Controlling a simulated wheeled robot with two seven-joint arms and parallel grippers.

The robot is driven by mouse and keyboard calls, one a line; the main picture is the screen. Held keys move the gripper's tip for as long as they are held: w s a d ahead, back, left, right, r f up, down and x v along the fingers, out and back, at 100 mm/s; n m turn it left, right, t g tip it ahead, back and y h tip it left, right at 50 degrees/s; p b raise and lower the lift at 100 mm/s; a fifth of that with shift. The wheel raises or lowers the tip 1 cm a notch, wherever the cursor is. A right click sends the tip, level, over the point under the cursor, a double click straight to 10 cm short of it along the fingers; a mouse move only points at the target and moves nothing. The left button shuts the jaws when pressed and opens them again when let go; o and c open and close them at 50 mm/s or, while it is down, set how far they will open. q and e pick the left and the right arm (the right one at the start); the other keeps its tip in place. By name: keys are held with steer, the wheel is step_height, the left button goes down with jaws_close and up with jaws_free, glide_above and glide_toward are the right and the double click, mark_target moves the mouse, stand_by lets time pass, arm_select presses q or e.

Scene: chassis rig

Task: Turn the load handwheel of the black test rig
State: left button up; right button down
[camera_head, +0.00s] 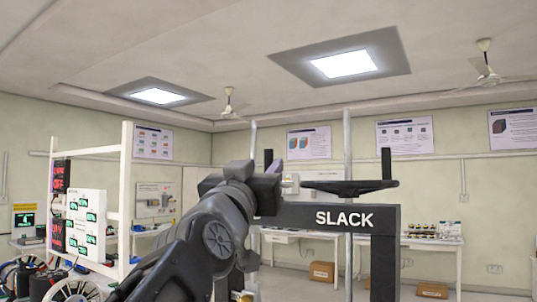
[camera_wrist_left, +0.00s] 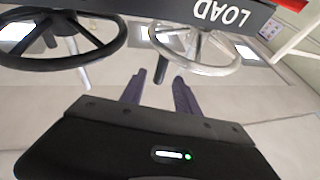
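The black test rig (camera_head: 385,255) stands in front of me with the word SLACK on its beam. A black handwheel (camera_head: 350,186) with an upright handle sits above that beam. It also shows at the left of the left wrist view (camera_wrist_left: 60,62). A silver handwheel (camera_wrist_left: 195,70) shows there beside the upside-down word LOAD. In the head view I cannot make it out; my left arm covers that side. My left gripper (camera_wrist_left: 160,92) has its two dark fingers apart with nothing between them. The fingers appear just short of the silver wheel's rim, pointing toward the wheels. My right gripper is not in view.
A white frame with display panels (camera_head: 86,222) stands at the left, with cable reels (camera_head: 75,290) below it. Metal uprights (camera_head: 348,150) rise behind the rig. A bench (camera_head: 430,243) and cardboard boxes (camera_head: 432,290) are against the back wall.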

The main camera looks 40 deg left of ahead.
mark_target(267, 162)
arm_select(q)
steer(key=p+x, duration=0.2)
steer(key=x, duration=0.3)
steer(key=shift+s, duration=0.1)
steer(key=shift+c, duration=0.2)
jaws_close()
stand_by(1.0)
